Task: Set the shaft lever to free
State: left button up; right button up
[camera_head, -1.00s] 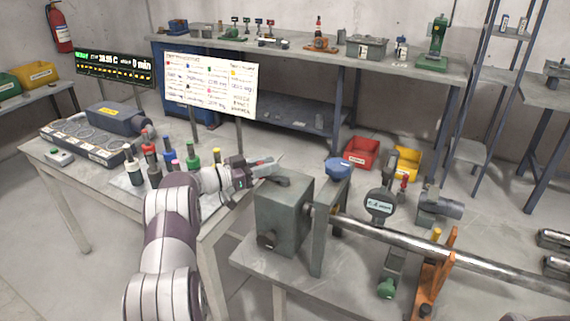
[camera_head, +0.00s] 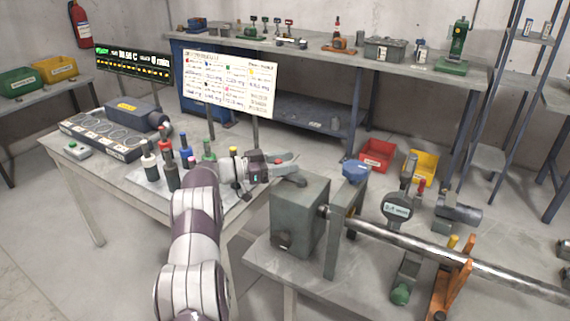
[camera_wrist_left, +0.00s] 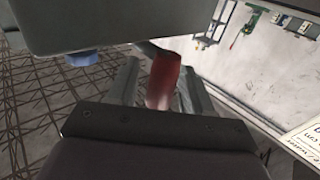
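The lever's red handle (camera_wrist_left: 163,78) stands between the two finger plates of my left gripper (camera_wrist_left: 160,92) in the left wrist view. I cannot tell whether both fingers press on it. In the head view, my left gripper (camera_head: 280,164) is at the back left of the grey housing (camera_head: 300,215), with a bit of red showing between its fingers. The lever's pivot end is mostly hidden. The long steel shaft (camera_head: 420,246) runs from the housing to the right.
A dial gauge (camera_head: 397,208) and an orange support (camera_head: 452,285) stand along the shaft. Several coloured bottles (camera_head: 165,152) stand on the left table, close to my left arm. Red (camera_head: 376,155) and yellow (camera_head: 422,165) bins lie behind.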

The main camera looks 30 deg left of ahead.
pick_arm(q)
jog(key=shift+f, duration=0.1)
jog(key=b+v, duration=0.1)
jog(key=v, duration=1.1)
jog(key=shift+s+a, duration=0.2)
jog(key=shift+s, duration=0.05)
